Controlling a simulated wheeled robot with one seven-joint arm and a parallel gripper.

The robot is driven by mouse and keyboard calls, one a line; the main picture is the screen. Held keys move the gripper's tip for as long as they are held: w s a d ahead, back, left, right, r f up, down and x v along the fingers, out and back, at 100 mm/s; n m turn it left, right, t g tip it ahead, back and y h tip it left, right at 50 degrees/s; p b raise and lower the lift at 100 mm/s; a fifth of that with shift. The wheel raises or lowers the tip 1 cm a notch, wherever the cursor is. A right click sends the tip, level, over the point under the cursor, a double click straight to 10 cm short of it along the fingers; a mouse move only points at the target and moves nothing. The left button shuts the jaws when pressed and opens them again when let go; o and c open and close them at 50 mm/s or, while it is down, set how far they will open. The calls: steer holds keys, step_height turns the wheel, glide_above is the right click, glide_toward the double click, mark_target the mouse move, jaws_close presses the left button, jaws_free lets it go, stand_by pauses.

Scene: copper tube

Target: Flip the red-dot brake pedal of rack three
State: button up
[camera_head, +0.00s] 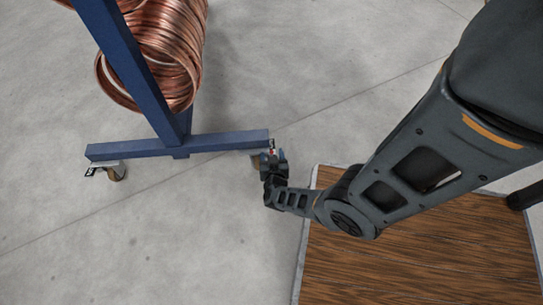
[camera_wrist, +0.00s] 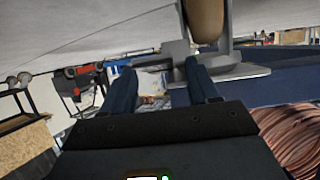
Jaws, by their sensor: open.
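The blue rack (camera_head: 205,143) stands at upper left in the head view, with a caster under each end of its foot beam. The right caster (camera_head: 257,161) is partly hidden by my gripper (camera_head: 273,157), which is at that end of the beam. A tiny reddish spot shows there, too small to identify surely as the pedal's red dot. In the wrist view, the two fingers of my gripper (camera_wrist: 160,75) are apart. The caster's tan wheel (camera_wrist: 207,20) and a grey metal pedal or bracket (camera_wrist: 176,52) lie at the fingertips. I cannot tell whether they touch.
Copper tube coils (camera_head: 170,50) hang on the rack. The left caster (camera_head: 115,172) has its own metal pedal (camera_head: 98,170). A wood-topped platform (camera_head: 420,260) lies below my arm at lower right. The concrete floor (camera_head: 130,240) in front of the rack is clear.

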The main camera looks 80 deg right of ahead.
steer(key=shift+w+d+f, duration=0.15)
steer(key=shift+d+f, duration=0.1)
steer(key=shift+d, duration=0.35)
steer(key=shift+c, duration=0.4)
steer(key=c, duration=0.9)
steer(key=shift+d+r+y+p, duration=0.1)
steer(key=shift+r+y+p, duration=0.2)
steer(key=shift+p, duration=0.5)
steer(key=shift+f+g+y+p, duration=0.1)
steer(key=shift+g+y+p, duration=0.2)
steer(key=shift+p, duration=0.15)
steer(key=shift+f, duration=0.1)
steer(key=o, duration=1)
